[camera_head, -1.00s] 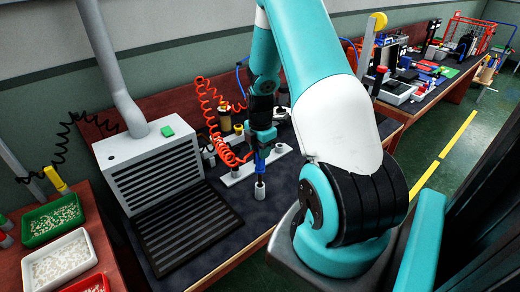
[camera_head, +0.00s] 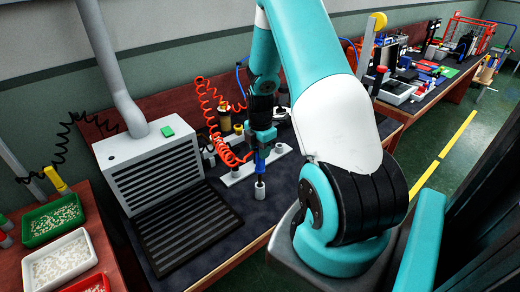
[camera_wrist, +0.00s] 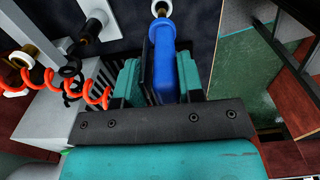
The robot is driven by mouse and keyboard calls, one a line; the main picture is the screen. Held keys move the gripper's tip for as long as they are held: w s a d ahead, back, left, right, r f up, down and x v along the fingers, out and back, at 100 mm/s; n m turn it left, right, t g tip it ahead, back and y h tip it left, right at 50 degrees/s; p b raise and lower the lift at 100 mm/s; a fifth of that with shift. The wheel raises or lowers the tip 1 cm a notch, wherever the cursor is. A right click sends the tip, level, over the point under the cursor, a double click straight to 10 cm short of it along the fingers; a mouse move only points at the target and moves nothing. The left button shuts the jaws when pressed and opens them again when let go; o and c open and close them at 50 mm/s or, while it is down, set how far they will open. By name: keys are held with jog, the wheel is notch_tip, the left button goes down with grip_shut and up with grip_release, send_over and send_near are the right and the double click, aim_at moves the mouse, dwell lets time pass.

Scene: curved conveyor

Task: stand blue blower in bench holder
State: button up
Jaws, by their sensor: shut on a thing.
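The blue blower (camera_head: 260,166) is held upright between the jaws of my gripper (camera_head: 261,152), over the dark bench mat. In the wrist view the blue handle (camera_wrist: 165,65) lies between the teal finger pads of my gripper (camera_wrist: 158,85). A small light grey cylindrical holder (camera_head: 259,191) stands directly below the blower. The blower's lower end meets the holder's top in the head view. The holder also shows at the blower's far end in the wrist view (camera_wrist: 160,8). How deep the tip sits in it cannot be told.
A grey vented box (camera_head: 155,170) with a black grille (camera_head: 188,230) stands to the left. A red-orange coiled hose (camera_head: 208,103) hangs close to my gripper. A pale rail (camera_head: 238,175) with fittings lies behind the holder. Part trays, including a white one (camera_head: 60,262), stand far left.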

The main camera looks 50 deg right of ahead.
aim_at(260, 166)
jog(key=shift+f+b, duration=2.55)
jog(key=shift+f, duration=1)
jog(key=o, duration=0.8)
jog(key=shift+r, duration=0.1)
notch_tip(260, 166, up, 17)
jog(key=shift+r+b, duration=0.15)
jog(key=shift+b, duration=0.7)
